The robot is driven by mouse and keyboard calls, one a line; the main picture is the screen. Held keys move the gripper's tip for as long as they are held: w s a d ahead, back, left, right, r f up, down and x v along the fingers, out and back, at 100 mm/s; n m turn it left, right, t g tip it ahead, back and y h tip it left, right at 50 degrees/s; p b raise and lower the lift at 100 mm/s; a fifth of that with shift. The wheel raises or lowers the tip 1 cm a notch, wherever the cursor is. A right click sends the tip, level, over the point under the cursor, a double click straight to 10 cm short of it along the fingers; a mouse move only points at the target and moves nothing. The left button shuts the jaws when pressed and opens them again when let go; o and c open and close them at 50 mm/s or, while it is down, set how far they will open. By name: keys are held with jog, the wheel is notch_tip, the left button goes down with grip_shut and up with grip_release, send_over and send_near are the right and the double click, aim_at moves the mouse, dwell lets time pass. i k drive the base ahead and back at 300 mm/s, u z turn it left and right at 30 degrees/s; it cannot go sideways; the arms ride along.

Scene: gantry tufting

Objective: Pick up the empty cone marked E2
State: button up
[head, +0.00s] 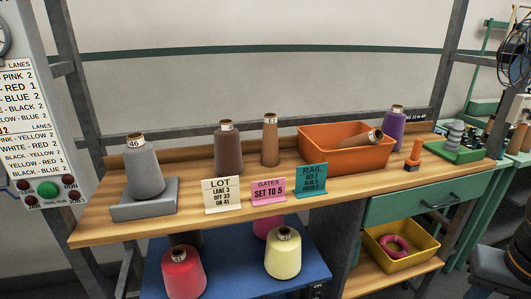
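Two bare-looking tan cones show in the head view. One tan cone (270,143) stands upright on the wooden bench, left of the orange bin, with a small white tag at its top. The other tan cone (358,141) lies tilted in the orange bin (350,157), with a pale tag at its upper end. My gripper is not in view.
The bench holds a grey yarn cone (144,172) tagged 46 on a grey block, a brown cone (228,150) and a purple cone (394,130). LOT (222,196), GATES (268,191) and RAIL (312,180) signs stand along the front edge. Red and yellow cones sit below.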

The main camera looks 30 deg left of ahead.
aim_at(270, 155)
jog(key=k, duration=0.25)
jog(key=u, duration=0.85)
